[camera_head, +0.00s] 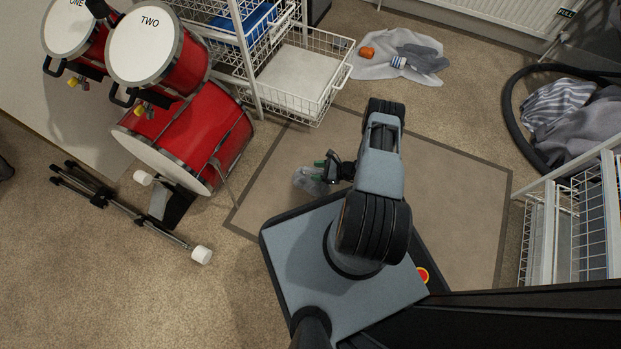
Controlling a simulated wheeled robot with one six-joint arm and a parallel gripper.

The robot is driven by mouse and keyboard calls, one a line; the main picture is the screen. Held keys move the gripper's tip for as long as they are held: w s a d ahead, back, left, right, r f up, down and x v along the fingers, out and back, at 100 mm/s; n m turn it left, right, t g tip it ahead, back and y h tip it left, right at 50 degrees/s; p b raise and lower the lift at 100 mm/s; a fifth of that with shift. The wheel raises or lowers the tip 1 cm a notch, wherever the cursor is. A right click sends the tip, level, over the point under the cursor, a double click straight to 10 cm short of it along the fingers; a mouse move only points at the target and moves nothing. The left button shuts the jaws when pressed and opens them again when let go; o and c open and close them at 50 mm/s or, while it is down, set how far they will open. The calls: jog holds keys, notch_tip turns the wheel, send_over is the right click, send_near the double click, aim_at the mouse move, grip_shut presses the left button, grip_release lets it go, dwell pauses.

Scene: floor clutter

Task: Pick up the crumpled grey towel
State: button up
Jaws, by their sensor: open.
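A darker grey crumpled cloth (424,58) lies at the back on a pale grey spread cloth (372,67). More grey cloth (588,133) lies at the right inside a black hoop, beside a striped cloth (556,101).
A taupe mat (455,185) with a dark border is mostly clear. Red drums (205,135) and a fallen black stand (120,205) are at the left. White wire baskets (300,80) stand behind. A white rack (545,235) and the black hoop (508,100) are at the right.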

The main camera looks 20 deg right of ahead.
jog(key=shift+d, duration=0.15)
jog(key=shift+c, duration=0.9)
grip_shut()
